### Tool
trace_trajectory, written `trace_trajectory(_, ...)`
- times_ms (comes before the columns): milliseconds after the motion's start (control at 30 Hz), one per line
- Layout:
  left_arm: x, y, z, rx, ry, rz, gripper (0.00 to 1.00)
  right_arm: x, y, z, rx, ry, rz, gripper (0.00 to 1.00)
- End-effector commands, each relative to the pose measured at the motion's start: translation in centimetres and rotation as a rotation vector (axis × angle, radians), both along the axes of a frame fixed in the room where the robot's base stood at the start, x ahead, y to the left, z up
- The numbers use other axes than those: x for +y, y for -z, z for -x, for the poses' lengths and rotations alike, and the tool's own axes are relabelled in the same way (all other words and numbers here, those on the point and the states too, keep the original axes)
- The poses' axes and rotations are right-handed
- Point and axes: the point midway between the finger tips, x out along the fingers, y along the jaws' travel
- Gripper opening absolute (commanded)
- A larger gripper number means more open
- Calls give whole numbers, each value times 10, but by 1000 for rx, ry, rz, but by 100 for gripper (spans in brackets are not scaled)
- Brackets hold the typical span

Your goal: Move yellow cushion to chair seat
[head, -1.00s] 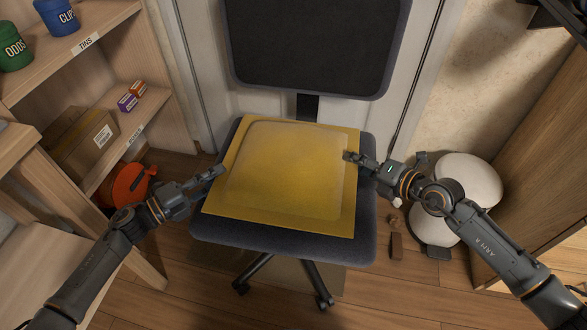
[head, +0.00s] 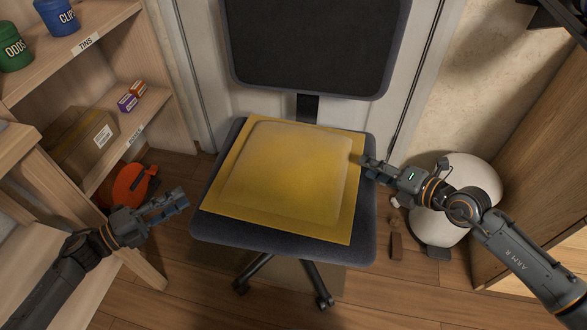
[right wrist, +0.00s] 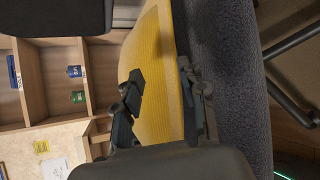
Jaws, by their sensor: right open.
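The yellow cushion (head: 285,180) is a flat square with a raised middle. It lies on the dark grey chair seat (head: 280,246), slightly turned, its front right corner near the seat's front edge. My left gripper (head: 183,200) is to the left of the seat, clear of the cushion, empty with its fingers apart. My right gripper (head: 366,162) is open at the cushion's right edge. In the right wrist view its jaws (right wrist: 165,95) sit either side of the cushion's edge (right wrist: 180,85); I cannot tell whether they touch it.
The chair's black backrest (head: 315,45) stands behind the seat. Wooden shelves (head: 95,60) with tins and a cardboard box (head: 85,140) are at the left. A white round object (head: 455,190) stands on the floor at the right, behind my right arm. A wooden panel (head: 540,150) is further right.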

Motion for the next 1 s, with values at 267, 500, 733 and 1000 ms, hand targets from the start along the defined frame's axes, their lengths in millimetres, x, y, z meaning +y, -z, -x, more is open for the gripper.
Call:
trace_trajectory(267, 0, 0, 0, 0, 0, 0, 28, -26, -16, 37, 5, -3, 5, 41)
trace_trajectory(500, 0, 0, 0, 0, 0, 0, 28, -37, -24, 51, 3, -2, 1, 41)
trace_trajectory(733, 0, 0, 0, 0, 0, 0, 28, -39, -27, 54, 0, -2, 1, 41)
trace_trajectory(1000, 0, 0, 0, 0, 0, 0, 28, -39, -27, 54, 0, -2, 1, 41)
